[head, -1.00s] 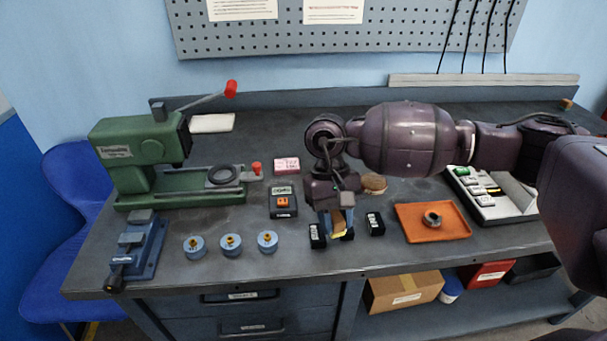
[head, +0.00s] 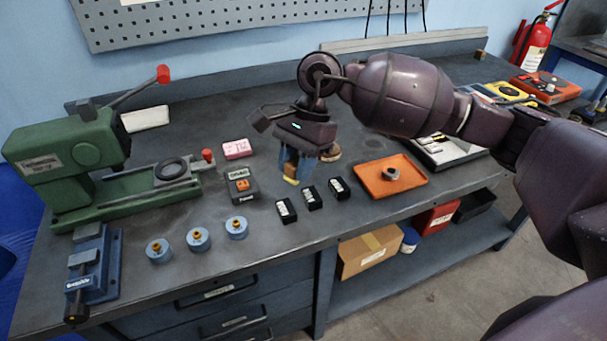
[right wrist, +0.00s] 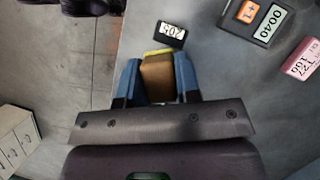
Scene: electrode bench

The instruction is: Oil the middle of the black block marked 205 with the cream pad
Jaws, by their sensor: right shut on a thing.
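Three black blocks with white labels stand in a row near the bench's front edge: a left one (head: 286,211), a middle one (head: 312,198) and a right one (head: 339,188). The right wrist view shows one of them, and its label appears to read 205 (right wrist: 170,35); by its neighbours it seems to be the left one. My right gripper (head: 291,177) is shut on the cream pad, a tan block with a yellowish end (right wrist: 158,76). It holds the pad just behind the row, apart from the blocks. My left gripper is out of view.
A dark box marked 0040 (head: 241,188) and a pink block (head: 237,149) lie left of the gripper. Several blue round pieces (head: 198,239) stand at the front. A green press (head: 75,160) stands left; an orange tray (head: 390,184) with a ring lies right.

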